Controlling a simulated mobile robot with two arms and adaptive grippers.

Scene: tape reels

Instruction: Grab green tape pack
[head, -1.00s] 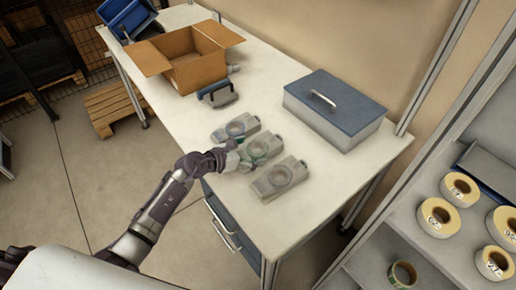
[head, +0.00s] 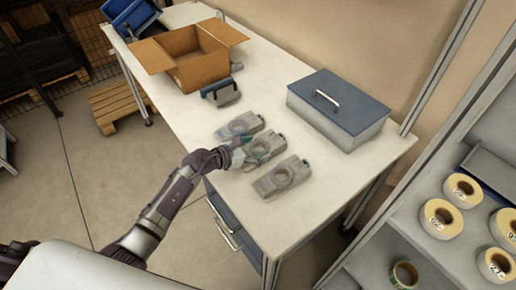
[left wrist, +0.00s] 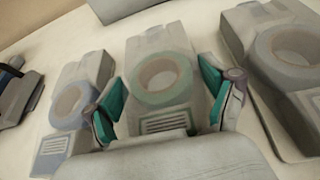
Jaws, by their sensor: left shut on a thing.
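The green tape pack (head: 264,145) is a grey pack with a pale green tape ring, the middle one of three similar packs on the white table. It also shows in the left wrist view (left wrist: 163,80), centred between the fingers. My left gripper (head: 243,151) is at its near end. In the left wrist view my left gripper (left wrist: 165,108) has its teal-padded fingers on either side of the pack, shut on it. The near end of the pack is partly hidden by the gripper body. My right gripper is not in view.
A pack with a bluish ring (head: 240,125) lies to the left, and another grey pack (head: 282,178) to the right, both close. A grey box with a blue lid (head: 336,108), a tape dispenser (head: 221,92) and an open carton (head: 190,68) stand farther back. A shelf holds tape rolls (head: 440,219).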

